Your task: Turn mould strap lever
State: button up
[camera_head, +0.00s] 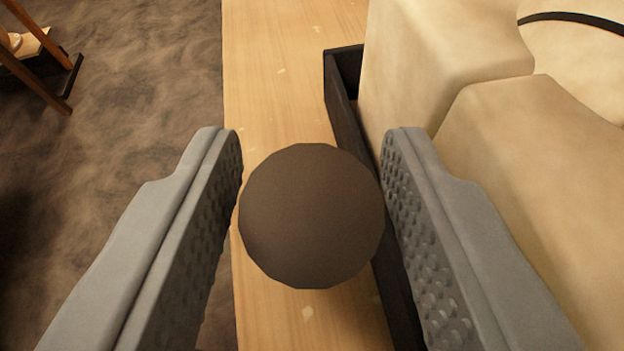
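A dark brown round knob (311,216) shows face-on in the middle of the view, and I take it for the end of the strap lever. It hides whatever is behind it, so the lever's arm cannot be seen. My gripper (312,150) has its two grey fingers spread wide, one on each side of the knob. The gaps at the knob's sides are very thin, and I cannot tell whether either finger touches it. The cream mould (440,50) fills the right side. A black strap (570,19) curves across its top at the upper right.
The mould stands by a dark-walled tray or frame (345,95) on a pale wooden bench top (275,70). The bench's left edge runs down the view. Mottled brown floor (140,90) lies to the left, with a wooden stand (45,50) at the upper left.

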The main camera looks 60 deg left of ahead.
jog(key=shift+d, duration=0.1)
dwell(0.4)
jog(key=v, duration=1.7)
jog(key=shift+d, duration=0.1)
grip_shut()
jog(key=w+a+r+n+g+h, duration=0.2)
jog(key=w+a+r+g+h, duration=0.15)
jog(key=a+h, duration=0.45)
jog(key=w+a+r+n+g+h, duration=0.3)
jog(key=w+a, duration=0.2)
jog(key=a, duration=0.8)
jog(key=shift+d+f, duration=0.65)
jog(key=shift+f, duration=1.1)
jog(key=shift+d+f, duration=0.6)
jog(key=shift+f, duration=1.2)
jog(key=shift+d+f, duration=0.65)
jog(key=shift+f, duration=1.1)
